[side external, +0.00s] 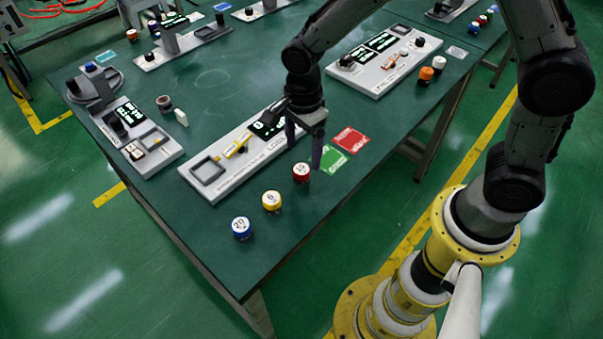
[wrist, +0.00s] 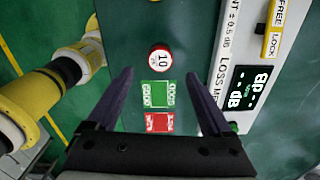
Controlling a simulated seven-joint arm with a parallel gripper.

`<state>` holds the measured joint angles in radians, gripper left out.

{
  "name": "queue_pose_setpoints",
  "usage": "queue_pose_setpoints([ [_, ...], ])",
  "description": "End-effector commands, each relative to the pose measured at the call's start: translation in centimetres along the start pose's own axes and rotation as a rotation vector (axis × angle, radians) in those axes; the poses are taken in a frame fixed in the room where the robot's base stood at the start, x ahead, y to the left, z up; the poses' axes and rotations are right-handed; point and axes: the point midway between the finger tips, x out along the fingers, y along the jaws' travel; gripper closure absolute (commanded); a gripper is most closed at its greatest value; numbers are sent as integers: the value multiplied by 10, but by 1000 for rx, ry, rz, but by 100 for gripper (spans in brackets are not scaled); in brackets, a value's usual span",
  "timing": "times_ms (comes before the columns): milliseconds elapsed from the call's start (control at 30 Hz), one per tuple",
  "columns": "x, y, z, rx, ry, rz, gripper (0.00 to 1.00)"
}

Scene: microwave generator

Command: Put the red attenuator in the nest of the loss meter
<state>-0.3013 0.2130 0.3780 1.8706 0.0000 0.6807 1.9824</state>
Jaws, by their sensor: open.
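The red attenuator (side external: 301,172) is a short red cylinder with a white top, standing upright on the green table in front of the loss meter. It also shows in the wrist view (wrist: 160,58), marked 10, ahead of my fingers. The loss meter (side external: 233,165) is a long pale panel with a dark display. Its nest (side external: 207,170) is a square grey recess at its left end. My gripper (side external: 304,152) is open and empty above the table, just behind the red attenuator in the side view. In the wrist view its two fingers (wrist: 165,80) are wide apart.
Green (side external: 328,159) and red (side external: 350,139) cards lie flat right of my gripper. Other instruments (side external: 132,128) stand left and behind.

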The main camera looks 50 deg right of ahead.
Motion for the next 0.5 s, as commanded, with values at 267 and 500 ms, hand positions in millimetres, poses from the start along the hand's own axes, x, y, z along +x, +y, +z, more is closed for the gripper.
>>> queue_pose_setpoints([
  [267, 24, 1, 2, 0, 2, 4, 16],
  [500, 54, 0, 4, 0, 1, 1, 16],
])
